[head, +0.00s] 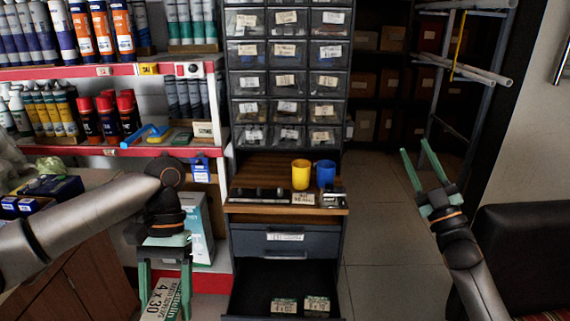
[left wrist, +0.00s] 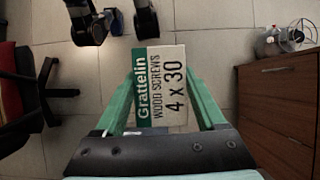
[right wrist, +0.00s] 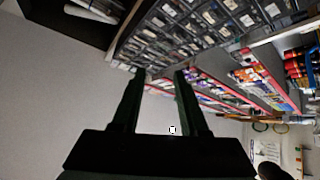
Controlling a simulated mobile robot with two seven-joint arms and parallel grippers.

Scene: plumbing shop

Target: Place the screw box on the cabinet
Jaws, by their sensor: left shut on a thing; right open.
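My left gripper (head: 165,275) is at the lower left of the head view, shut on a white and green screw box (head: 160,302) marked 4 x 30. The box also shows between the fingers in the left wrist view (left wrist: 165,88). It is held in the air, left of the cabinet. The cabinet (head: 262,240) stands in the middle, with a wooden top and a lower drawer pulled open. Two small boxes (head: 284,305) (head: 317,303) lie in that open drawer. My right gripper (head: 420,180) is open and empty, raised to the right of the cabinet.
A yellow cup (head: 301,174) and a blue cup (head: 326,174) stand on the cabinet top, with small labelled items around them. The front left of the top holds a dark strip (head: 258,193). Small-parts drawers (head: 287,80) rise behind. A black chair (head: 520,250) is at right.

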